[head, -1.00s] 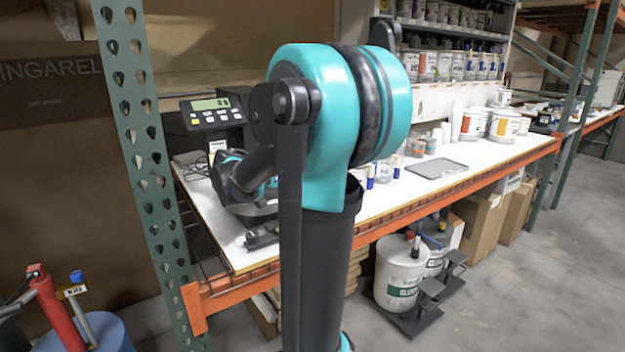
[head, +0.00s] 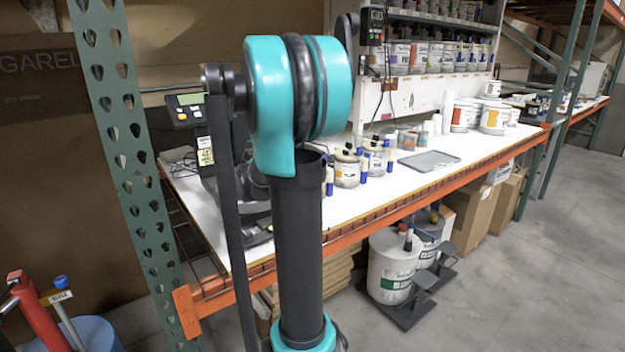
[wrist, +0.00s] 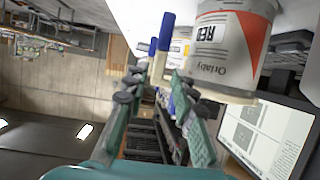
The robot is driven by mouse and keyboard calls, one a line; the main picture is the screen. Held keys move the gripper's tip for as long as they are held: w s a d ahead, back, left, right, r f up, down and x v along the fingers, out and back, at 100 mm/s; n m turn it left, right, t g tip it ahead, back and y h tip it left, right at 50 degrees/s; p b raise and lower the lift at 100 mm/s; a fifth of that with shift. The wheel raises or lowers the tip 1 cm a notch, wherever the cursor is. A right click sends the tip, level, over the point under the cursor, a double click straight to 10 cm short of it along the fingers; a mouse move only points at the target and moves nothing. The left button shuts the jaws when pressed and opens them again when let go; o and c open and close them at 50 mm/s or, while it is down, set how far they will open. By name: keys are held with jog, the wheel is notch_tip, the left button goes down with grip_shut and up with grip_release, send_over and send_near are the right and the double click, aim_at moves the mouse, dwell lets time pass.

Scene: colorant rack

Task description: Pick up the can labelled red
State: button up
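In the wrist view, a large can labelled RED (wrist: 232,48) with a white, grey and orange-red label shows at the upper right, tilted in the picture. My gripper (wrist: 160,88) has its two green-padded fingers apart with nothing held between them. The can is beyond and to the right of the fingers, not between them. In the head view my own arm stands in front and hides my gripper. I cannot tell which can in the head view is the one labelled red.
Several cans with blue-capped parts (head: 347,168) stand on the white worktable (head: 400,190). A grey tray (head: 428,161) lies to their right. Shelves above hold several cans (head: 420,57). A green rack post (head: 118,130) stands at left. A monitor (wrist: 268,130) shows in the wrist view.

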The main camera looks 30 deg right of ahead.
jog(key=shift+x, duration=3)
jog(key=shift+c, duration=0.6)
grip_shut()
jog(key=shift+r, duration=0.1)
